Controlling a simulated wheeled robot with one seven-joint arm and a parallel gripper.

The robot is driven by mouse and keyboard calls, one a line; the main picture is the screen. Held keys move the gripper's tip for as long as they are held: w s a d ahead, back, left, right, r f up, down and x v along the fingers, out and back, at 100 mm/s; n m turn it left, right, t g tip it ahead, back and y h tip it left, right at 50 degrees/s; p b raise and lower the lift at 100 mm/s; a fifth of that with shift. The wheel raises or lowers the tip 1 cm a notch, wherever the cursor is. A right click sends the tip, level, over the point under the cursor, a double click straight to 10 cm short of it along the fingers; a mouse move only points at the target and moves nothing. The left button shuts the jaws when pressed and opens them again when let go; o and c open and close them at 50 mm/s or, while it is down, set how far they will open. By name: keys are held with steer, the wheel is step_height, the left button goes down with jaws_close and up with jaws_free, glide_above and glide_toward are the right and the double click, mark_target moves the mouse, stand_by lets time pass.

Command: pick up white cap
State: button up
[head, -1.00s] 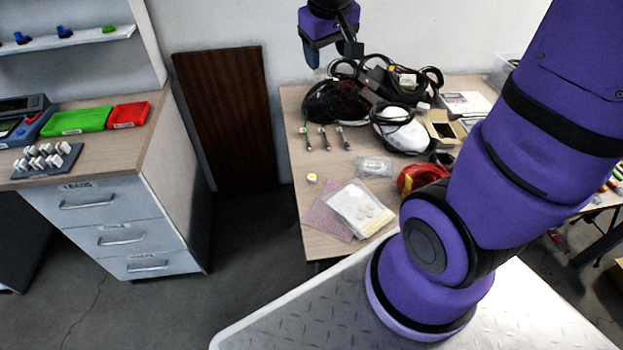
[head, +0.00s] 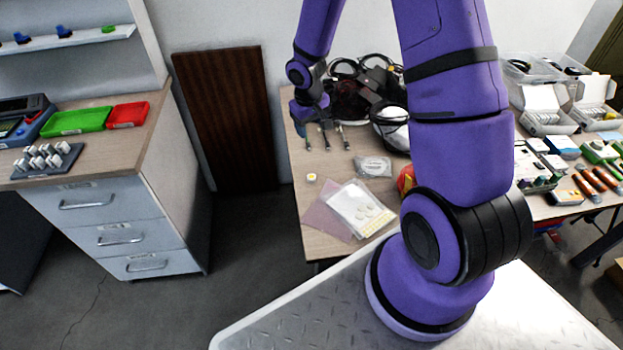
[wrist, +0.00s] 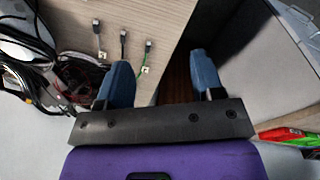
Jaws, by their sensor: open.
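A small round white piece with a yellow middle (head: 311,178) lies on the table near its left edge; it may be the white cap, but it is too small to be sure. I do not make it out in the wrist view. My gripper (head: 301,125) is over the table's left edge, behind the small piece and beside three cable ends (head: 326,138). In the wrist view my gripper (wrist: 160,65) is open, its blue fingers apart with nothing between them. A larger white rounded object (head: 396,130) sits among black cables, partly hidden by my arm.
The wooden table (head: 312,235) also holds a clear bag with pale round pieces (head: 362,210) on a pink sheet (head: 322,215) and a smaller bag (head: 374,166). A brown panel (head: 225,120) leans against the wall. Drawers (head: 120,235) stand left. Electronics and boxes crowd the right.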

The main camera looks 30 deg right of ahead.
glide_toward(311, 177)
steer(key=shift+g+y, duration=0.4)
steer(key=shift+w+d+f, duration=0.15)
steer(key=shift+d+f, duration=0.05)
steer(key=shift+f, duration=1.35)
steer(key=shift+w+d+f, duration=0.1)
steer(key=shift+d+f, duration=0.1)
steer(key=shift+f, duration=1.35)
steer(key=shift+w+d+f, duration=0.15)
steer(key=shift+f, duration=1.4)
steer(key=c, duration=1)
